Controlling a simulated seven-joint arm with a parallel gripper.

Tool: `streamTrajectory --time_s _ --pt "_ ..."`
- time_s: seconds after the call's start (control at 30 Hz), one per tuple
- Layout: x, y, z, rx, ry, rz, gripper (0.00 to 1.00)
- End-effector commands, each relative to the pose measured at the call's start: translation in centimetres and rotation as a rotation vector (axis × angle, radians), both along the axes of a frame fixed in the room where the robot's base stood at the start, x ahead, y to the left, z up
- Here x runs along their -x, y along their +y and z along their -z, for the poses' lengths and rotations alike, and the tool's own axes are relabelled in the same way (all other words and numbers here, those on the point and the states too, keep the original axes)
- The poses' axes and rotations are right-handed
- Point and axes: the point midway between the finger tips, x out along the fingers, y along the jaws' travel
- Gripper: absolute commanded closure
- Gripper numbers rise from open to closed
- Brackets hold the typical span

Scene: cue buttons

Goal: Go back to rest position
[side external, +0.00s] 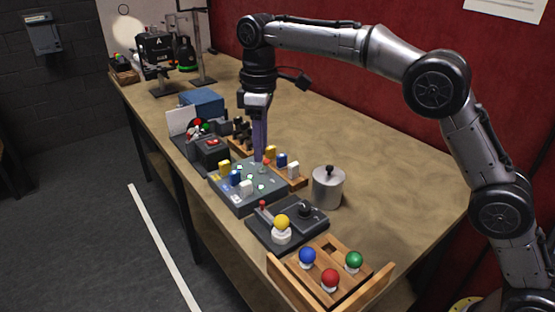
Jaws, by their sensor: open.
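My gripper (259,150) points straight down over the far part of a grey panel (248,208) on the table. The panel carries several small blocks, among them a yellow block (224,167), a blue block (235,178) and a white block (246,187). A wooden rack behind it holds another yellow block (270,152), a blue block (282,160) and a white block (293,169). The fingers look slim and violet-grey, and I see nothing held between them. I cannot tell from this view whether the tips touch the panel. A black box with a red button (212,142) stands just left of the panel.
A metal canister (327,190) stands right of the panel. A dark base with a yellow ball (282,222) and a wooden tray (375,286) with coloured balls are nearer. A blue box (203,102) and equipment stand farther back. The table's right side is clear.

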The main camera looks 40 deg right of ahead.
Motion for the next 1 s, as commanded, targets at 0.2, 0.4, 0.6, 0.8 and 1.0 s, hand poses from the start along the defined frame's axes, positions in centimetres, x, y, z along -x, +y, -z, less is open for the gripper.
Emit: streamTrajectory --time_s 0.2,0.4,0.6,0.8,1.0 --pt "2.9 -3.8 -7.7 -0.033 -0.115 0.056 0.54" --pt "9.1 -8.2 -12.3 -0.052 -0.195 0.136 0.54" --pt "16.0 -11.6 -13.8 -0.072 -0.273 0.245 0.54" --pt "23.0 -14.1 -12.3 -0.097 -0.349 0.370 0.54" --pt "29.7 -15.7 -7.8 -0.126 -0.415 0.512 0.54"
